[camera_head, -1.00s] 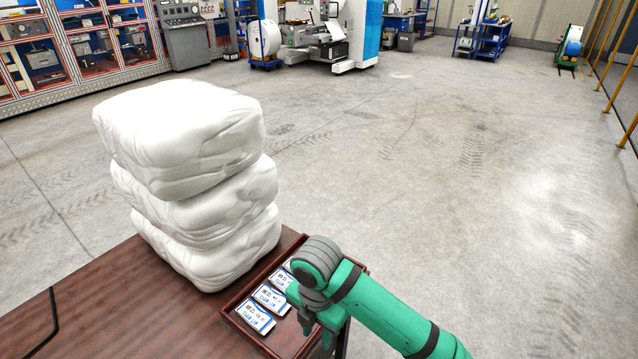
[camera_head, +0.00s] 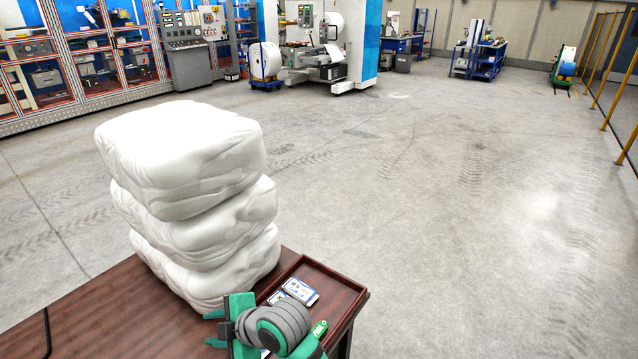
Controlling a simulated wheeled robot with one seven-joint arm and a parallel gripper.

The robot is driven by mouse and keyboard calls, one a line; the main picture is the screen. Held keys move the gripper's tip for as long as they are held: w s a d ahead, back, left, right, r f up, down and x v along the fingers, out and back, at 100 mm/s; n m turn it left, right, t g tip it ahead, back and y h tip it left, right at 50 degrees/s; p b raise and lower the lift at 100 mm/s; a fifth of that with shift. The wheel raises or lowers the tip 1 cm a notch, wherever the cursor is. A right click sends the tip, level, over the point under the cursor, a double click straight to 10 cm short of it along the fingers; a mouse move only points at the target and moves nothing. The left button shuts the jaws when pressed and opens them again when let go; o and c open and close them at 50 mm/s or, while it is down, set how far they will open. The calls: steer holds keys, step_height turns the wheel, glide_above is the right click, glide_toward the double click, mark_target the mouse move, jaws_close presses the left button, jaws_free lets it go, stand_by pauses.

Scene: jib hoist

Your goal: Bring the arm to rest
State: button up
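My green and grey arm is folded low at the table's front edge. My gripper (camera_head: 214,328) points left, with its two short green fingers apart and nothing visible between them. It is beside the lowest white bag in the picture; whether they touch cannot be told. Three white wrapped bags (camera_head: 190,160) are stacked on the brown table (camera_head: 140,310). A shallow brown tray (camera_head: 338,285) lies to their right, with white and blue packets (camera_head: 300,291) in it. My wrist hides the tray's near part.
Open concrete floor (camera_head: 420,200) lies beyond and right of the table. Glass-fronted cabinets (camera_head: 80,60) and a grey control console (camera_head: 186,50) stand at the back left. A printing machine (camera_head: 325,65) stands at the back. Yellow posts (camera_head: 612,80) line the right edge.

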steer(key=a+r+m+t+y, duration=0.2)
steer(key=a+r+m+t, duration=0.1)
steer(key=a+m, duration=0.1)
steer(key=s+d+f+m+t+h, duration=0.8)
steer(key=s+d+f+m, duration=0.6)
steer(key=m, duration=0.5)
steer(key=s+d+h, duration=0.1)
steer(key=s+d, duration=0.5)
steer(key=s, duration=0.3)
steer(key=s+d+r+h, duration=0.1)
steer(key=s+d+h, duration=0.1)
steer(key=s+d, duration=0.5)
steer(key=s, duration=0.3)
steer(key=shift+d, duration=0.3)
